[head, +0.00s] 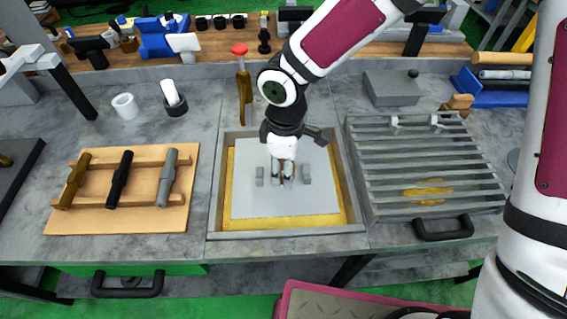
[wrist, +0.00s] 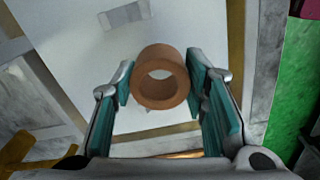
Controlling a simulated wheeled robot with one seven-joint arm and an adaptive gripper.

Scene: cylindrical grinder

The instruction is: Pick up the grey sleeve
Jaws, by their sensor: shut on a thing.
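My gripper (head: 283,180) points down over the pale plate (head: 250,205) in the shallow framed tray (head: 216,215). In the wrist view its two teal-padded fingers (wrist: 160,90) are shut on a brown ring-shaped sleeve (wrist: 144,92), whose open end faces the camera. In the head view the held sleeve is mostly hidden by the fingers, and I cannot tell whether it touches the plate. I cannot tell whether either is the grey sleeve.
A wooden rack (head: 75,218) with brass, black and grey pieces lies on the left. A slatted grate (head: 430,170) is close on the right.

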